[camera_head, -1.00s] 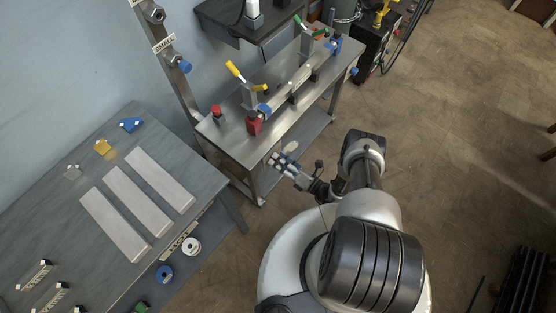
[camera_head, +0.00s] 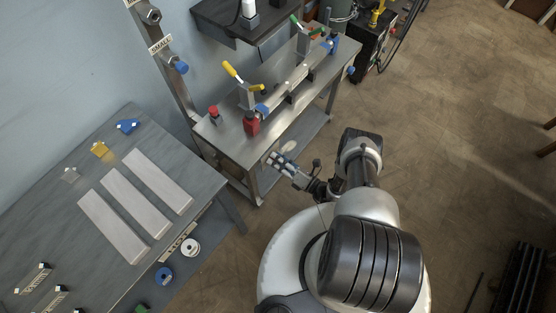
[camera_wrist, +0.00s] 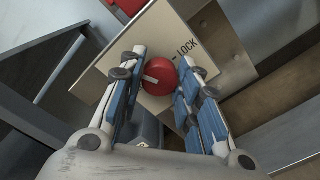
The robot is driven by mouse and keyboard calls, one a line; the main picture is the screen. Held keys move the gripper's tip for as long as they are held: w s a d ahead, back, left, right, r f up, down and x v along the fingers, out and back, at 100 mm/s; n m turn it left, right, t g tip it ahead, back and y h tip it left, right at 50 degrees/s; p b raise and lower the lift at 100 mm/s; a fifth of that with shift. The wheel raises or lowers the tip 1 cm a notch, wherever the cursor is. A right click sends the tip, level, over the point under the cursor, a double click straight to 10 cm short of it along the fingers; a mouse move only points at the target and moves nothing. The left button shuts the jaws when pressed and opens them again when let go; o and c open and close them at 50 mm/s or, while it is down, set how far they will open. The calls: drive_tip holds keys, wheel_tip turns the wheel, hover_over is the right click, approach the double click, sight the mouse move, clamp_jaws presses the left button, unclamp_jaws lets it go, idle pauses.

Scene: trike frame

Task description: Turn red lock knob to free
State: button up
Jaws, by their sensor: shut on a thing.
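The red lock knob (camera_wrist: 159,76) is round and sits on a pale plate (camera_wrist: 177,36) marked "LOCK" in the wrist view. A short white mark lies on the knob's left part, away from the LOCK lettering at its upper right. My gripper (camera_wrist: 163,66) has its blue-padded fingers on both sides of the knob, shut on it. In the head view my gripper (camera_head: 283,164) is at the near side of the metal bench (camera_head: 222,137), below its top. The knob cannot be made out there, and a "free" marking is not visible.
On the bench stand a red block (camera_head: 252,125), a red button (camera_head: 213,111) and a clamp with a yellow handle (camera_head: 231,70). A grey table (camera_head: 70,190) with metal strips is at the left. The floor at the right is mostly clear.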

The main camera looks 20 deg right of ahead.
drive_tip(key=shift+n, duration=0.3)
drive_tip(key=n, duration=1.2)
drive_tip(key=shift+a+r+n, duration=0.1)
drive_tip(key=shift+n, duration=0.2)
idle(0.5)
drive_tip(key=o, duration=1.1)
drive_tip(key=shift+c, duration=0.2)
drive_tip(key=v, duration=1.2)
